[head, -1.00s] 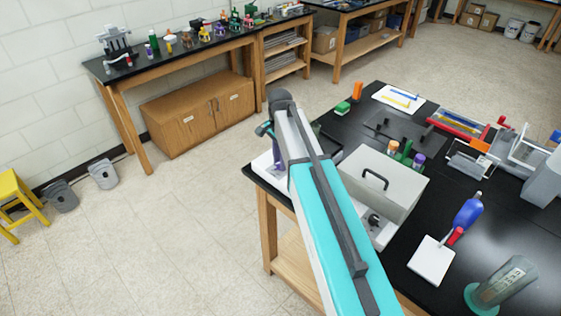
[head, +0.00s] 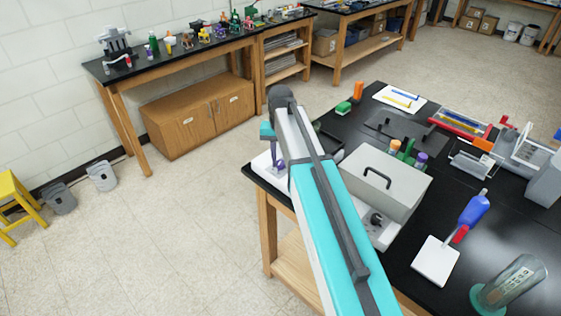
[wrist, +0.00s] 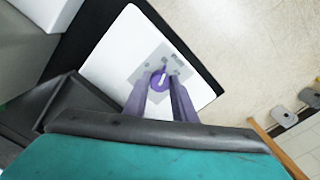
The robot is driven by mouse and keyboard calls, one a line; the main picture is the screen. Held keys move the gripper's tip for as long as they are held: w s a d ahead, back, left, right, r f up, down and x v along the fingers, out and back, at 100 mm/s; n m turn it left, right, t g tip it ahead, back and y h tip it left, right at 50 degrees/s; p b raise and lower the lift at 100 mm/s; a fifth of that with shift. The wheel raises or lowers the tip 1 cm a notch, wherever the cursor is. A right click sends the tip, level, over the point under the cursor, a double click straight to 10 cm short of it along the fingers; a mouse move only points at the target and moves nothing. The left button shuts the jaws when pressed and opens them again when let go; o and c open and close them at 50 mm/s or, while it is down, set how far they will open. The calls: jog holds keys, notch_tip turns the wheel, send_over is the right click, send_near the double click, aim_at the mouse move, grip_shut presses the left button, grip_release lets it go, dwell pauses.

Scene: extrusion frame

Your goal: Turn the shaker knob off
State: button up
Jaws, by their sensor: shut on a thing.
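The shaker (wrist: 112,62) is a flat white unit with a grey panel at the table corner in the wrist view. Its round purple knob (wrist: 160,79) carries a white pointer mark. My gripper (wrist: 162,87) has its two purple fingers on either side of the knob and is shut on it. In the head view, the shaker (head: 262,163) shows only in part beside my arm. The purple fingers of my gripper (head: 279,165) point down at it there, and the knob is hidden.
A grey box with a black handle (head: 392,167) stands right of the shaker, with a dark knob (head: 376,219) on its front. A dark tray (wrist: 62,115) lies close to my gripper. Open floor lies left of the table.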

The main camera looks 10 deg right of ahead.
aim_at(281, 161)
jog(key=n+b, duration=0.1)
jog(key=n, duration=1.2)
jog(key=shift+w+r+n+b, duration=0.1)
jog(key=shift+n+b, duration=0.2)
jog(key=shift+n, duration=0.1)
jog(key=o, duration=1)
jog(key=shift+o, duration=0.2)
notch_tip(281, 161, up, 14)
jog(key=b, duration=0.3)
jog(key=shift+b, duration=0.4)
